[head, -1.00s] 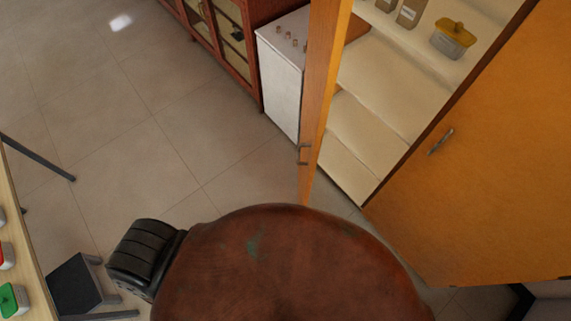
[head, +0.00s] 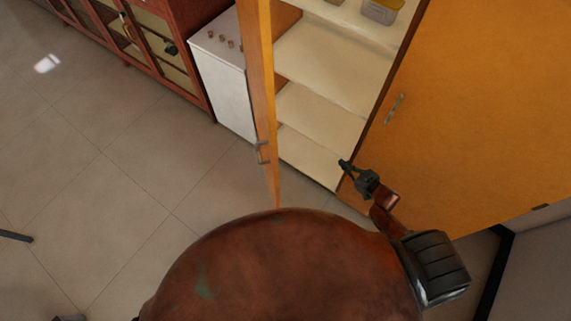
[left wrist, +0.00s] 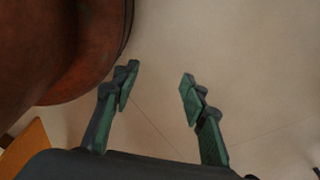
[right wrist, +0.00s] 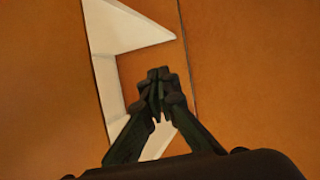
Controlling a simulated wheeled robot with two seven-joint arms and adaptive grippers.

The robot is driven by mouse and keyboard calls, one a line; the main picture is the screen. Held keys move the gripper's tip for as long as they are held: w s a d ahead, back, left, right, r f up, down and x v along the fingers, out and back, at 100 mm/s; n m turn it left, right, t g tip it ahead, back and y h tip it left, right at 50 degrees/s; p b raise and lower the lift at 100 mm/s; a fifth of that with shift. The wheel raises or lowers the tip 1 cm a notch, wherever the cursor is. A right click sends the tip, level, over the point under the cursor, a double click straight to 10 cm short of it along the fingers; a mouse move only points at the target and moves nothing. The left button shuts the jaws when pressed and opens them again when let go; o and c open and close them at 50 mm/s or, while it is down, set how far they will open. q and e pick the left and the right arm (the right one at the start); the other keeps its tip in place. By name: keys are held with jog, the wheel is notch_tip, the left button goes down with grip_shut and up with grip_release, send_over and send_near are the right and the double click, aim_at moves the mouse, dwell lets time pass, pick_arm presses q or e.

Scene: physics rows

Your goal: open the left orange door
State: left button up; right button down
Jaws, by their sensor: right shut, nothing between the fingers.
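The left orange door (head: 260,95) stands swung wide open, seen nearly edge-on in the head view, with its handle (head: 262,153) facing left. The cabinet's cream shelves (head: 320,105) show beside it. My right gripper (head: 345,166) is shut and empty, low in front of the shelf opening near the right door's edge, apart from the left door. In the right wrist view its closed fingers (right wrist: 158,85) point toward orange panels and a cream strip; contact cannot be told.
A white appliance (head: 222,75) and a reddish glass-fronted cabinet (head: 150,40) stand left of the open door. A container (head: 381,11) sits on an upper shelf.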

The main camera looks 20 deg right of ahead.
jog(key=w+a+r+n+y+b, duration=0.1)
jog(key=w+a+r+n+y, duration=0.2)
jog(key=r, duration=0.6)
jog(key=w+a+r+n+y+b, duration=0.1)
jog(key=a+r+n+y, duration=0.1)
jog(key=a+r+y, duration=0.55)
jog(key=s+a+r+n+g+y+b, duration=0.1)
jog(key=s+a+r+n+g+y, duration=0.1)
jog(key=s+a+r+n+g, duration=0.45)
jog(key=s+a+r+n+g+y, duration=0.1)
jog(key=s+a+r+g, duration=0.2)
jog(key=s+r+g, duration=0.45)
pick_arm(q)
jog(key=f, duration=0.1)
jog(key=s+f, duration=0.2)
jog(key=shift+a+f, duration=0.1)
jog(key=shift+a, duration=0.15)
pick_arm(e)
jog(key=w+a+r+t, duration=0.1)
jog(key=w+a+t, duration=0.1)
jog(key=a, duration=0.7)
jog(key=shift+w, duration=0.45)
jog(key=shift+a+r, duration=0.1)
